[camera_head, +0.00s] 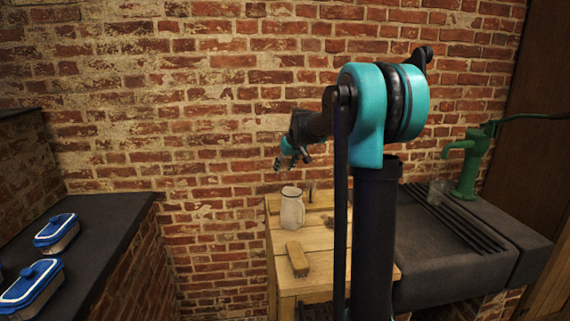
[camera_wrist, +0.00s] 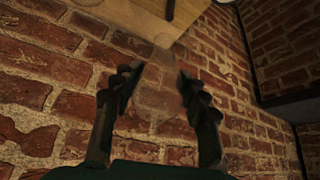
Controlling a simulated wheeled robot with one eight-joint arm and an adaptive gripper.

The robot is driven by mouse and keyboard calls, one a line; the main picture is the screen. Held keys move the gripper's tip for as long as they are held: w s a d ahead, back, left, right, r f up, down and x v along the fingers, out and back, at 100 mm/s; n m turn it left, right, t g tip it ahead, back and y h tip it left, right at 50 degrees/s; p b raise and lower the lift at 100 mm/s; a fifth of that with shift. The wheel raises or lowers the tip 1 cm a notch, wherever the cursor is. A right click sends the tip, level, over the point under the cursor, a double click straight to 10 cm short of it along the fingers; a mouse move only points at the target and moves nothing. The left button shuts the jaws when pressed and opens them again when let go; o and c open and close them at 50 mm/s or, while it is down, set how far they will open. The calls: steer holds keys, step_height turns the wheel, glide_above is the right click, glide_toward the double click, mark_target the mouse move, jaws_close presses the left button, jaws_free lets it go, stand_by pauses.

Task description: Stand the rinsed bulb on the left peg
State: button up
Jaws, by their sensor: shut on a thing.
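My gripper (camera_head: 283,160) is raised above the far left side of the wooden table, in front of the brick wall. In the wrist view its two dark fingers (camera_wrist: 160,85) stand apart on either side of a faint, see-through glass shape, which I take to be the bulb (camera_wrist: 158,100). The bulb's outline is hard to make out. A thin dark upright peg (camera_head: 311,192) shows at the back of the table, right of the jug. A dark peg-like piece also shows at the top of the wrist view (camera_wrist: 170,10). I cannot tell which peg it is.
A pale jug (camera_head: 292,210) and a wooden block (camera_head: 298,258) stand on the wooden table (camera_head: 283,275). A dark sink (camera_head: 440,262), a clear glass vessel (camera_head: 437,192) and a green pump (camera_head: 468,165) are at right. Blue-lidded dishes (camera_head: 56,230) sit on the left counter.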

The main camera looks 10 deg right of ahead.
steer(key=shift+f, duration=5)
steer(key=o, duration=1)
